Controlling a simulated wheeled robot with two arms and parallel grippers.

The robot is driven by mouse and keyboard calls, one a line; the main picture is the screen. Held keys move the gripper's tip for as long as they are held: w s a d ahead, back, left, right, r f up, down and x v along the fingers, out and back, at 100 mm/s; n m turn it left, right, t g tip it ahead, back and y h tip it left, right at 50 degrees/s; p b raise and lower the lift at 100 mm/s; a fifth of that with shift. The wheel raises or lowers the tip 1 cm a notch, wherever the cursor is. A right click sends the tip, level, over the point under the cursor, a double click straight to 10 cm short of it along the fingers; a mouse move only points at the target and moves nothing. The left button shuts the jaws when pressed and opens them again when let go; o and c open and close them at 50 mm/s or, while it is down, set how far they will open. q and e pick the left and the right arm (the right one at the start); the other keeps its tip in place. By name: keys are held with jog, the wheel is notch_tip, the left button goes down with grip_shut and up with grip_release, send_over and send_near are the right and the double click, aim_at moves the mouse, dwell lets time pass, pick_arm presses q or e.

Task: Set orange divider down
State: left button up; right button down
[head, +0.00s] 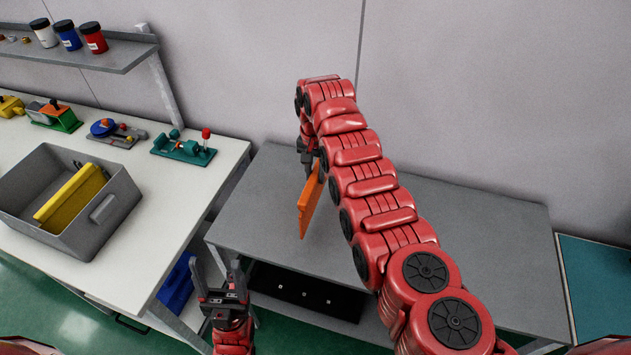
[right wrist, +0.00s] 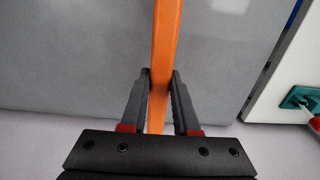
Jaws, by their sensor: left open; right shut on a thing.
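The orange divider (head: 309,203) is a thin flat panel held upright and slightly tilted in the head view. My right gripper (head: 311,170) is shut on its upper edge, over the grey table (head: 255,215). In the right wrist view the orange divider (right wrist: 167,50) runs between the two black fingertips (right wrist: 160,80), which touch it on both sides. I cannot tell whether its lower edge touches the tabletop. My left gripper (head: 222,280) is open and empty, in front of the grey table near the white table's corner.
A grey bin (head: 115,205) with a yellow divider (head: 70,200) inside stands on the white table (head: 165,165). Several small fixtures (head: 183,148) line its back. A shelf with jars (head: 95,38) hangs above. The grey tabletop is otherwise clear around the divider. A black box (head: 305,292) sits below.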

jog(key=shift+f+p, duration=0.35)
jog(key=shift+p, duration=0.05)
jog(key=shift+f+p, duration=0.4)
jog(key=shift+f, duration=0.15)
jog(key=shift+f+b, duration=0.75)
jog(key=shift+f, duration=0.25)
jog(key=shift+f, duration=0.1)
jog(key=c, duration=0.7)
grip_release()
jog(key=shift+o, duration=0.2)
